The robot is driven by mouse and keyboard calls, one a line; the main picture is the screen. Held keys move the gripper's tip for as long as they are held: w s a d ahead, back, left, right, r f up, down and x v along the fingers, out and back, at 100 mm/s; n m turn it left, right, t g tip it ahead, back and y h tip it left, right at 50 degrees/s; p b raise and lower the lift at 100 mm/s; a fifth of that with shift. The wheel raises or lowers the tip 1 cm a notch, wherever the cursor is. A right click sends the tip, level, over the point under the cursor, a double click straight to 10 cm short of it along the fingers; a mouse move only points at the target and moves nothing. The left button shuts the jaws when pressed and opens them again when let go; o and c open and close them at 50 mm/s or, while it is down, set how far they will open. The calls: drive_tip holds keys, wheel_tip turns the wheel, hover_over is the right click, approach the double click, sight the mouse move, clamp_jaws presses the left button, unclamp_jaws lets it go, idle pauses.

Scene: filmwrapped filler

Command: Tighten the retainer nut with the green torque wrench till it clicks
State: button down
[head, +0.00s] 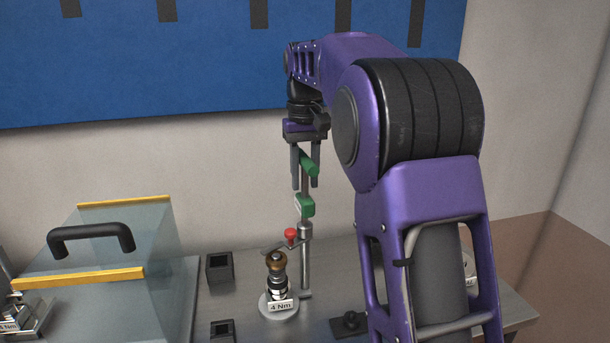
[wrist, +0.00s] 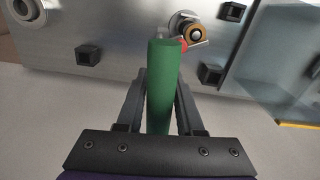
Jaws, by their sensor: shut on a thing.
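My gripper (head: 305,182) points down, shut on the green wrench handle (head: 309,163). In the wrist view the green handle (wrist: 162,90) lies between the two fingers (wrist: 162,78). A grey shaft and a second green piece (head: 305,206) show below the fingers, in line with an upright metal post (head: 306,262). I cannot tell whether the shaft touches the post. Beside the post, to the left, stands a fixture with a brass-coloured nut (head: 276,260) and a "4 Nm" label (head: 281,306). The nut also shows in the wrist view (wrist: 195,33). The wrench's lower end is hidden there.
A red knob (head: 290,234) on a small arm sits beside the nut. Dark square sockets (head: 219,268) stand left of the fixture. A clear cover with a black handle (head: 91,238) is farther left. Another ringed fixture (wrist: 27,10) shows in the wrist view's upper left.

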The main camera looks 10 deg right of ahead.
sight(304, 155)
drive_tip(key=shift+r+m, duration=0.1)
drive_tip(key=shift+m, duration=1.5)
drive_tip(key=m, duration=0.3)
drive_tip(key=shift+r, duration=2.95)
